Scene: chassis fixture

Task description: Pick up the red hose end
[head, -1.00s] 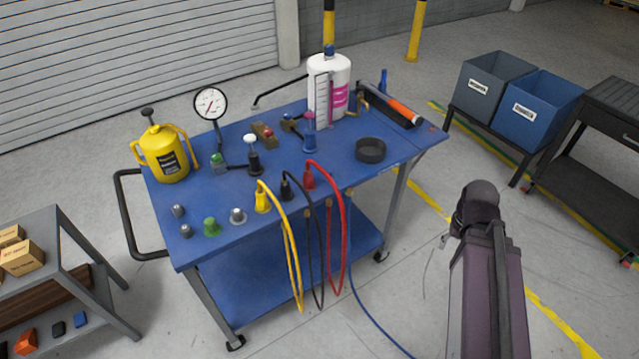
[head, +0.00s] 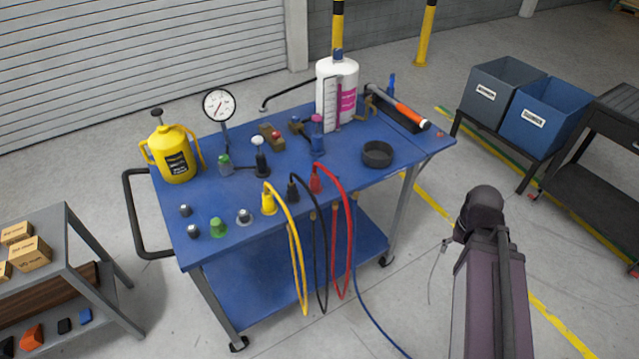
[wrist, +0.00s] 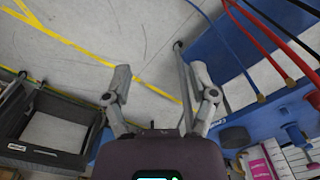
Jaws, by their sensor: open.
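The red hose end (head: 315,181) stands upright on the blue cart's top (head: 340,197), near its front edge. Its red hose (head: 347,215) loops over the edge and hangs down. The black hose end (head: 293,190) and yellow hose end (head: 268,203) stand to its left.
A black ring (head: 377,154), a white bottle (head: 337,92), a gauge (head: 218,105) and a yellow can (head: 173,152) stand on the cart. Grey and blue bins (head: 547,112) stand at right. A blue hose (head: 371,318) trails to the floor. Floor right of the cart is open.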

